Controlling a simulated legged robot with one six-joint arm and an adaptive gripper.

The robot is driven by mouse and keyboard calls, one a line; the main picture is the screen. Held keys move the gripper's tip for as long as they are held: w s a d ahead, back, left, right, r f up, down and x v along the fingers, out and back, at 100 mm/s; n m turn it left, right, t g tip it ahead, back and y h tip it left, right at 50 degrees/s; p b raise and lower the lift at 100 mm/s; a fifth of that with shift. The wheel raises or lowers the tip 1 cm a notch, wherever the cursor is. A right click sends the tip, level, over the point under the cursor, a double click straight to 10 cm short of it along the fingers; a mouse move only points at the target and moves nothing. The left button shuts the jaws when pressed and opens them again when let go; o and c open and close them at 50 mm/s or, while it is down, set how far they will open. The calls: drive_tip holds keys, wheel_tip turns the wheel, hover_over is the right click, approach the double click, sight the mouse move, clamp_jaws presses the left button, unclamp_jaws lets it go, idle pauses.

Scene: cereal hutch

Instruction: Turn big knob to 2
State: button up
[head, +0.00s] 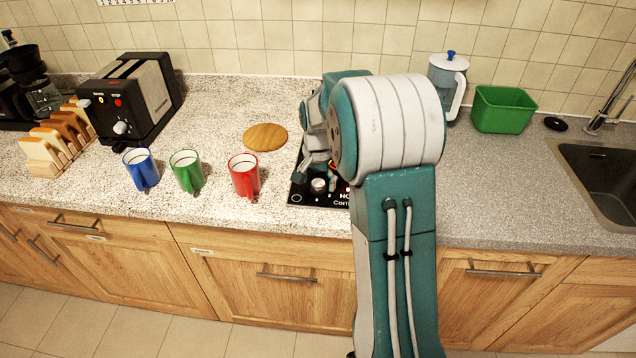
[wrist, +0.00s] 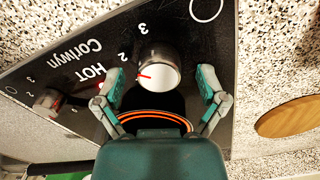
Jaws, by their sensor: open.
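The black hot plate (head: 296,196) lies on the counter, largely hidden behind my arm in the head view. Its big knob (wrist: 158,72) is a silver-white cylinder in the wrist view, and also shows in the head view (head: 319,185). The knob's red pointer line points left in the wrist view, a little below the printed 2 (wrist: 122,56); a printed 3 (wrist: 143,28) is further round. My gripper (wrist: 159,85) is open, with one finger on each side of the knob's near edge. I see gaps between fingers and knob; contact is not visible.
A smaller knob (wrist: 48,103) with a red mark sits at the plate's left in the wrist view. Red (head: 244,178), green (head: 187,172) and blue (head: 140,170) mugs stand left of the plate. A round wooden board (head: 265,137) lies behind the red mug.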

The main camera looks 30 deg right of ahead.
drive_tip(key=shift+f, duration=0.25)
drive_tip(key=shift+c, duration=0.4)
drive_tip(key=c, duration=1.1)
drive_tip(key=shift+n, duration=1.2)
drive_tip(key=shift+f, duration=0.1)
